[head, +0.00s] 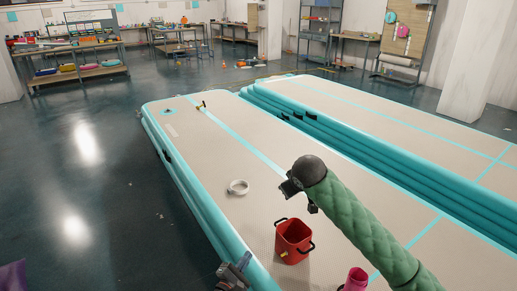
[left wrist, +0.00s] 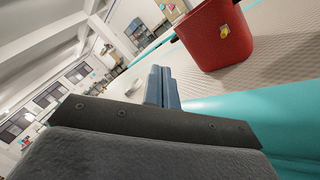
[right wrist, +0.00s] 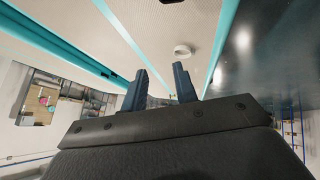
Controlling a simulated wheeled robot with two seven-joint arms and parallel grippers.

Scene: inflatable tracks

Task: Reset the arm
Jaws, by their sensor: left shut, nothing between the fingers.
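My left gripper (head: 236,270) is low at the bottom of the head view, by the near left edge of the inflatable track (head: 300,205). In the left wrist view its fingers (left wrist: 159,87) are together and empty. A red bucket (head: 293,243) with black handles stands on the track to its right; it also shows in the left wrist view (left wrist: 213,35). My right gripper (head: 291,187) is on the green-sleeved arm above the track. In the right wrist view its fingers (right wrist: 160,88) are spread with nothing between them.
A white ring-shaped roll (head: 238,187) lies on the track. A pink container (head: 355,280) is at the bottom edge. A small tool (head: 201,105) lies at the track's far end. A second track (head: 400,117) runs alongside on the right. Open dark floor (head: 90,190) lies left.

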